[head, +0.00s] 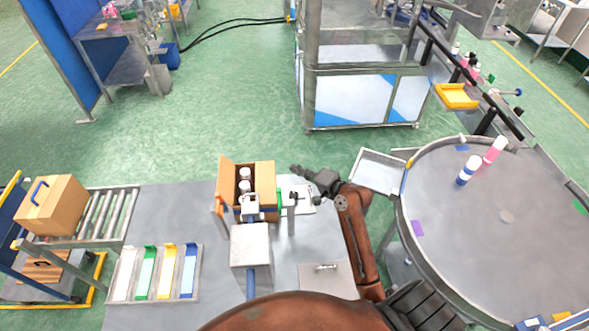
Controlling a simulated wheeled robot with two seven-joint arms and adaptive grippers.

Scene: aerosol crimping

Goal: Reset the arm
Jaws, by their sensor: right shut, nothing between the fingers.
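My right arm comes up from the bottom, and its brown links bend to the left at the wrist. My right gripper (298,170) is shut and empty. It hangs near the far edge of the grey table (185,215), to the right of an open cardboard box (265,178) holding white-capped cans (244,173). The gripper looks apart from the box. My left gripper is not in view.
A grey crimping device (250,245) stands on the table in front of the box. A tray of colored strips (155,275) lies left. A round turntable (460,225) with bottles (468,170) stands right, beside an empty metal tray (378,170). A roller conveyor (100,212) carries a closed carton (55,205).

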